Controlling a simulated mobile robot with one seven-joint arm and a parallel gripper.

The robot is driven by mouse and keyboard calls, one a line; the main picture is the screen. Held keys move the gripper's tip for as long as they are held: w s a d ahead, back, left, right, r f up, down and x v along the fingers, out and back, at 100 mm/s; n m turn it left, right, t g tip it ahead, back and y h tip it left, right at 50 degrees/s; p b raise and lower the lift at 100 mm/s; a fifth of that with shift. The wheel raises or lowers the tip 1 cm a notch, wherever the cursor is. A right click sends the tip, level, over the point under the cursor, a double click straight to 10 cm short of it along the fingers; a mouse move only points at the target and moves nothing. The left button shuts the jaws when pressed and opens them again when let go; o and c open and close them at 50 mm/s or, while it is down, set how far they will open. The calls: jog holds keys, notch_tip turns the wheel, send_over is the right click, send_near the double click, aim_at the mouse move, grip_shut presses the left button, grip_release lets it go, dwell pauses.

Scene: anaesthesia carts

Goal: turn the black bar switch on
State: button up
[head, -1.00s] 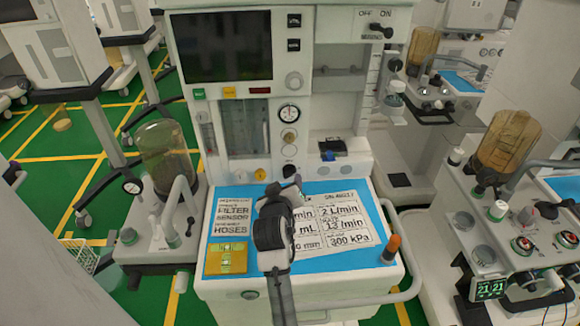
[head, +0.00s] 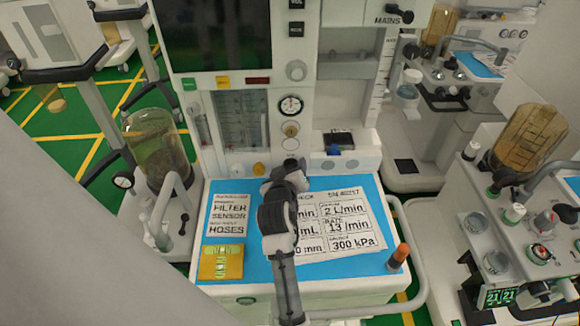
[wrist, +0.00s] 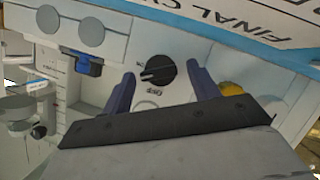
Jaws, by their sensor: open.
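In the wrist view, a round black bar switch (wrist: 157,72) sits on the white panel. The pale mark on its bar points left, towards a small label that seems to read ON upside down; an OFF label is below the knob. My gripper (wrist: 163,74) is open, with one dark blue finger on each side of the switch; I cannot tell whether they touch it. In the head view, my gripper (head: 285,180) is at the foot of the machine's front panel and hides this switch.
A yellow knob (head: 259,169) and a blue clip (head: 333,149) flank the spot. A separate black MAINS lever (head: 400,14) is at the upper right. The blue worktop (head: 370,192) carries a printed sheet, a yellow block (head: 221,262) and an orange-topped item (head: 399,256).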

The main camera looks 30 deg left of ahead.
jog(key=c, duration=1)
jog(key=shift+d+r+m+g+y, duration=0.15)
jog(key=shift+m+g+y, duration=0.2)
jog(key=shift+m, duration=0.55)
jog(key=shift+w+d+m+g+y, duration=0.1)
jog(key=shift+m+g+y, duration=0.55)
jog(key=shift+m, duration=0.45)
